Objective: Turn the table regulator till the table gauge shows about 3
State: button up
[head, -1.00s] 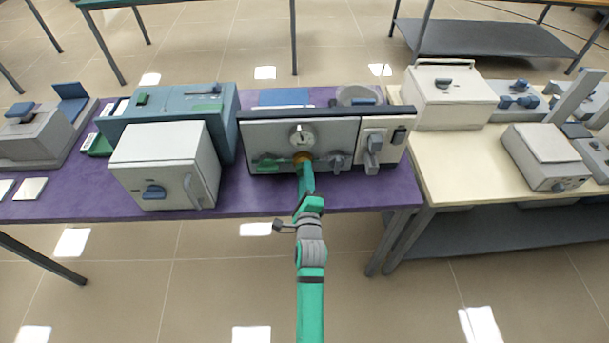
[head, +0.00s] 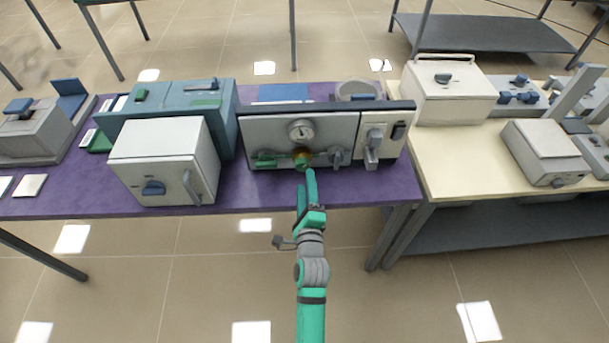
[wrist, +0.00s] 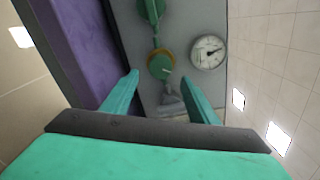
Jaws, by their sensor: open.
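The table regulator (head: 302,160) is a round green knob with a brass-coloured collar on the front of a grey panel unit. It also shows in the wrist view (wrist: 160,66), with a pale mark on its face. The table gauge (head: 301,130) is a round white dial just above the knob; in the wrist view the gauge (wrist: 208,52) has a dark needle, but its numbers are too small to read. My gripper (head: 310,178) is open and empty in front of the knob, apart from it. In the wrist view its two fingers (wrist: 165,100) stand apart below the knob.
A green valve handle (head: 266,161) and a grey one (head: 338,157) flank the knob. A switch box (head: 375,145) is on the panel's right. A white furnace (head: 165,165) stands left on the purple table (head: 260,198). A cream table (head: 450,165) adjoins on the right.

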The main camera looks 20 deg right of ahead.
aim_at(303, 167)
jog(key=shift+v, duration=2.5)
jog(key=w+d+n, duration=0.1)
jog(key=w+n, duration=0.2)
jog(key=n, duration=0.4)
jog(key=w+n, duration=0.4)
jog(key=n, duration=0.4)
jog(key=w+d+n, duration=0.1)
jog(key=w+n, duration=0.2)
jog(key=n, duration=0.4)
jog(key=shift+w+d+r, duration=0.25)
jog(key=shift+w+d, duration=0.1)
jog(key=shift+w, duration=0.05)
